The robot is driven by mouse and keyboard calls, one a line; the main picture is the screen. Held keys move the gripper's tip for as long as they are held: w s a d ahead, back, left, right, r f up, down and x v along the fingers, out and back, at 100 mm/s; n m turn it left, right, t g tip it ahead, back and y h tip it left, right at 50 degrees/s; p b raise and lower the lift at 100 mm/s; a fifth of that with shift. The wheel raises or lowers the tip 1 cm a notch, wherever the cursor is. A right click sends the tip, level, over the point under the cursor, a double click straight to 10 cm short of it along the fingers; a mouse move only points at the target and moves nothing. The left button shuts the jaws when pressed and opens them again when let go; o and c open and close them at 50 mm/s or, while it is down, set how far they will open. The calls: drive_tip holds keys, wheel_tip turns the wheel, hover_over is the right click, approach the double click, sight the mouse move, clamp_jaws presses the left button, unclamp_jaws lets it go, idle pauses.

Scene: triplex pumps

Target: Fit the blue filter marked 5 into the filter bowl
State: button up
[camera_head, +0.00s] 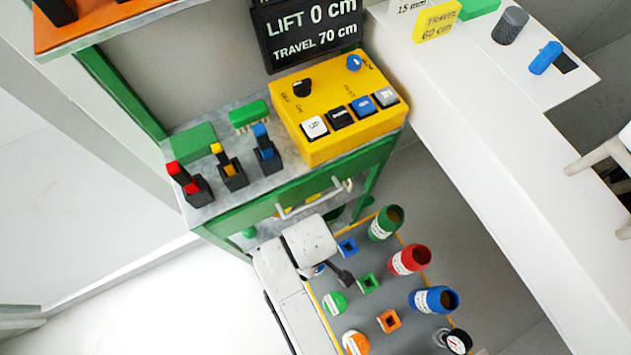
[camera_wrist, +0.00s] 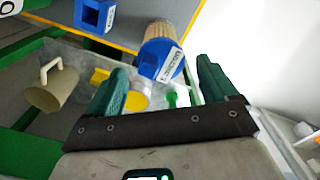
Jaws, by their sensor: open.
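The blue filter shows in the wrist view with a blue labelled cap (camera_wrist: 162,62) and a cream pleated body. The number on its label is not legible. In the head view only a small blue part (camera_head: 319,271) shows beside my arm, which hides the rest. My gripper (camera_wrist: 160,70) is open, and the cap appears between its green fingertips; I cannot tell how far apart in depth they are. In the head view, open labelled cups, green (camera_head: 385,223), red (camera_head: 408,260) and blue (camera_head: 434,300), stand on the grey board; I cannot tell which is the filter bowl.
The board also holds a green cap (camera_head: 335,303), an orange cap (camera_head: 355,343), square sockets (camera_head: 389,321) and a gauge (camera_head: 457,341). The green bench (camera_head: 300,175) carries a yellow control box (camera_head: 340,105) and levers. A beige mug (camera_wrist: 53,88) lies left in the wrist view.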

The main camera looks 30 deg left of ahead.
drive_tip(key=f, duration=0.5)
drive_tip(key=shift+s+d, duration=0.1)
drive_tip(key=shift+d, duration=0.3)
drive_tip(key=c, duration=1.2)
drive_tip(key=shift+r, duration=0.1)
